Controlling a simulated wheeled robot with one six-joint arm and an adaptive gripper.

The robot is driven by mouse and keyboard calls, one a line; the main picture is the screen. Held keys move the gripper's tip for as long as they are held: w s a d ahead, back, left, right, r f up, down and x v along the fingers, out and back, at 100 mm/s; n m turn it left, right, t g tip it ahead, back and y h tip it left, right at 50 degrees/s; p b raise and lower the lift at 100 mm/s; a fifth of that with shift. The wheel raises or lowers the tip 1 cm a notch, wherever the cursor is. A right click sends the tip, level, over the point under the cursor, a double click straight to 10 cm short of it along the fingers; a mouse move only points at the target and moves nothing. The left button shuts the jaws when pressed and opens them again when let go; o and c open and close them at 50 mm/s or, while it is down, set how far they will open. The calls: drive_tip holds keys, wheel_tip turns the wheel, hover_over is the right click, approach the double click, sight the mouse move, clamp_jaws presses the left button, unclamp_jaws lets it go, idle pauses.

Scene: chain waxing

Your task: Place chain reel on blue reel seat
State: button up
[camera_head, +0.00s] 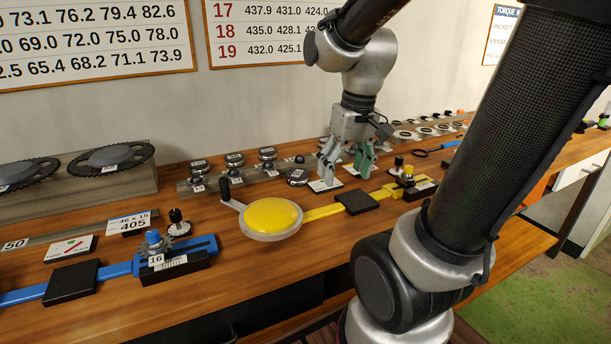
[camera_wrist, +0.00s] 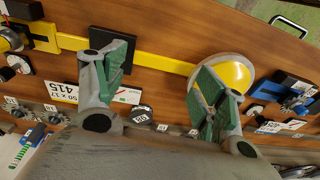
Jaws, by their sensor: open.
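A round yellow-topped disc in a grey dish with a crank handle (camera_head: 271,217) is the most reel-like thing. It sits at the left end of a yellow rail and also shows in the wrist view (camera_wrist: 235,76); I cannot tell for sure that it is the chain reel. My gripper (camera_head: 347,162) is open and empty above the bench, behind the yellow rail. Its spread fingers show in the wrist view (camera_wrist: 155,82).
Black pads lie on the blue rail (camera_head: 72,282) and the yellow rail (camera_head: 356,202). Several small labelled round pieces stand along the back (camera_head: 235,160). Toothed rings rest on a grey block (camera_head: 110,190) at left. Bare wood (camera_head: 320,240) shows in front of the yellow rail.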

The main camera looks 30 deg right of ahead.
sight(298, 173)
drive_tip(key=shift+n+y, duration=0.4)
drive_tip(key=shift+n, duration=0.2)
drive_tip(key=w+f, duration=0.2)
drive_tip(key=w, duration=0.1)
drive_tip(key=w+f, duration=0.1)
drive_tip(key=w, duration=0.3)
drive_tip(key=w+d+f, duration=0.1)
drive_tip(key=w+f, duration=0.1)
drive_tip(key=w, duration=0.2)
drive_tip(key=shift+w+f, duration=0.2)
drive_tip(key=shift+f, duration=0.15)
drive_tip(key=w, duration=0.3)
drive_tip(key=shift+w+d+f+n+t, duration=0.2)
drive_tip(key=shift+w+f+n+t, duration=0.1)
drive_tip(key=shift+f+t, duration=0.1)
drive_tip(key=w, duration=0.1)
drive_tip(key=w+r+n+t, duration=0.1)
drive_tip(key=w, duration=0.1)
drive_tip(key=w+n+t, duration=0.1)
drive_tip(key=shift+w+d+r, duration=0.15)
drive_tip(key=shift+d+r, duration=0.05)
drive_tip(key=shift+r, duration=0.05)
drive_tip(key=x, duration=0.7)
drive_tip(key=shift+w+a+f, duration=0.1)
drive_tip(key=shift+w+a, duration=0.05)
drive_tip(key=shift+w, duration=0.1)
drive_tip(key=shift+c, duration=0.3)
drive_tip(key=c, duration=1)
drive_tip(key=shift+c, duration=0.8)
